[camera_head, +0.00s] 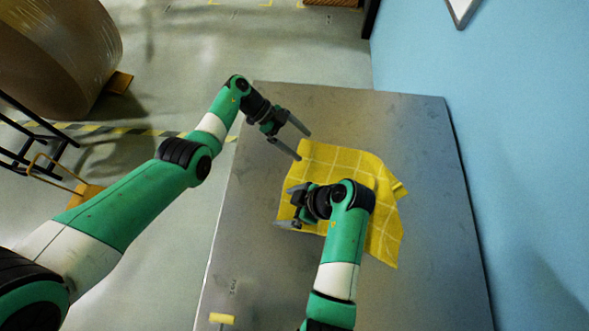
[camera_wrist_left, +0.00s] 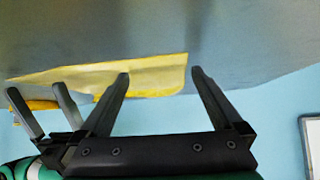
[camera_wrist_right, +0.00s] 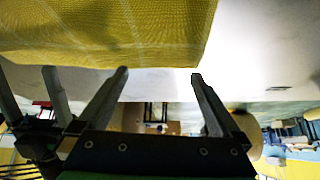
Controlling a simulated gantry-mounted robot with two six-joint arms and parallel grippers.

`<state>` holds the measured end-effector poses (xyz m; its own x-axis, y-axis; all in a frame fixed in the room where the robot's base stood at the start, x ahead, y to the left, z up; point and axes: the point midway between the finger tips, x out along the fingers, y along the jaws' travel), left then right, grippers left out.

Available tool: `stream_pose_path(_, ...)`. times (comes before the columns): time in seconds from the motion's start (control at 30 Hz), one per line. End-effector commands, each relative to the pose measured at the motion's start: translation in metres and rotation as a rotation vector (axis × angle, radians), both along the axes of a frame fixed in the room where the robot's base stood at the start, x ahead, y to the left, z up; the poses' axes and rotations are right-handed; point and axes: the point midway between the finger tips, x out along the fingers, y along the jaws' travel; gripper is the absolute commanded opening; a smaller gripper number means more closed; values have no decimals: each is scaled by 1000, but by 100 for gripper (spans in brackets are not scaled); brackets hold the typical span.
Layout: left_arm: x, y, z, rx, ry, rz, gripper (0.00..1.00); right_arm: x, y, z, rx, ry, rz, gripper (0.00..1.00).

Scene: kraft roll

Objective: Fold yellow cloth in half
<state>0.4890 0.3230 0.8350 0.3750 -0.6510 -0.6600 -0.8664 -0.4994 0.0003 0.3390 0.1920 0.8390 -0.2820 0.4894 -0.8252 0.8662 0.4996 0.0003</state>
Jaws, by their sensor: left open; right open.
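The yellow cloth (camera_head: 340,165) with pale grid lines lies spread on the metal table, with a small raised fold at its right edge. My left gripper (camera_head: 304,145) is open and empty at the cloth's upper left corner; the cloth edge (camera_wrist_left: 155,75) shows near its fingers in the left wrist view. My right gripper (camera_head: 278,208) is open near the cloth's lower left corner, its arm crossing over the cloth and hiding part of it. In the right wrist view the cloth (camera_wrist_right: 110,30) is close to the open fingers. I cannot tell whether either gripper touches it.
The grey metal table (camera_head: 420,130) has bare room around the cloth. A small yellow piece (camera_head: 222,318) lies at the table's near left corner. A blue wall (camera_head: 520,150) runs along the right. A large brown roll (camera_head: 60,50) stands on the floor at left.

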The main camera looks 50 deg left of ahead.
Motion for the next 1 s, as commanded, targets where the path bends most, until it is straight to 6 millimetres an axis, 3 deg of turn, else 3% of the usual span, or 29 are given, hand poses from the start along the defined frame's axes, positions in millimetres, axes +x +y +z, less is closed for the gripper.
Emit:
stream_pose_path(0.3, 0, 0, -10, 2, -1, 0, 98, 0, 0, -10, 0, 0, 0, 98)
stream_pose_path(1.0, -21, -12, -11, 0, 2, 1, 35, 0, 0, -9, -1, 0, -1, 35)
